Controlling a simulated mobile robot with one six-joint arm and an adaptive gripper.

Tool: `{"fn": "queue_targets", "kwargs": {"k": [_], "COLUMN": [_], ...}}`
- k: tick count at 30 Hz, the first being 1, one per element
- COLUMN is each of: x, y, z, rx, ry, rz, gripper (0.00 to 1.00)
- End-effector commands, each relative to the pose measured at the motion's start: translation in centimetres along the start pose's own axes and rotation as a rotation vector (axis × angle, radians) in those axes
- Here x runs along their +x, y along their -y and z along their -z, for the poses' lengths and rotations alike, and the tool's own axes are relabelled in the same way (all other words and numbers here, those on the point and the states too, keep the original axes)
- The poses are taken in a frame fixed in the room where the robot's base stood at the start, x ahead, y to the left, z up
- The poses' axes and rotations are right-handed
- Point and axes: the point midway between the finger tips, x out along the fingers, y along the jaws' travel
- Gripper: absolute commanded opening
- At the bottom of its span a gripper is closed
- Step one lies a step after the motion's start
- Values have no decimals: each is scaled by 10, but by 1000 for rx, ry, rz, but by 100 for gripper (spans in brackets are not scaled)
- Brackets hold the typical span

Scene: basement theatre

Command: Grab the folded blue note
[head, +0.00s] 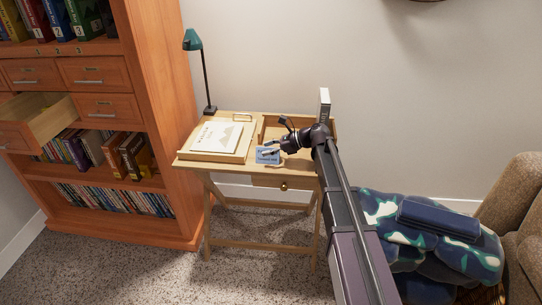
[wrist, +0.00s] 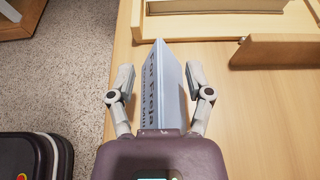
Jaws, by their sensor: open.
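The folded blue note (wrist: 173,85) stands between my two fingers in the wrist view, with "For Freja" printed on the side that shows. It also shows in the head view as a pale blue card (head: 267,157) near the front edge of the small wooden desk (head: 190,164). My gripper (wrist: 160,72) is open, with one finger on each side of the note and a gap on both sides. The gripper's body hides the near end of the note. In the head view my gripper (head: 276,143) is over the desk at the note.
A wooden divider (wrist: 270,49) is to the right in the wrist view. A bookcase (head: 158,60) with an open drawer (head: 40,118) stands left.

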Motion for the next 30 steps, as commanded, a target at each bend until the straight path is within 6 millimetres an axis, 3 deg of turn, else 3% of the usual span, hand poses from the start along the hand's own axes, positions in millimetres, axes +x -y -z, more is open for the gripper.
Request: {"fn": "queue_targets", "kwargs": {"k": [12, 21, 30], "x": [-1, -1, -1], "y": [0, 0, 0], "z": [0, 0, 0], "rx": [0, 0, 0], "ry": [0, 0, 0], "rz": [0, 1, 1], "gripper": [66, 13, 12]}}
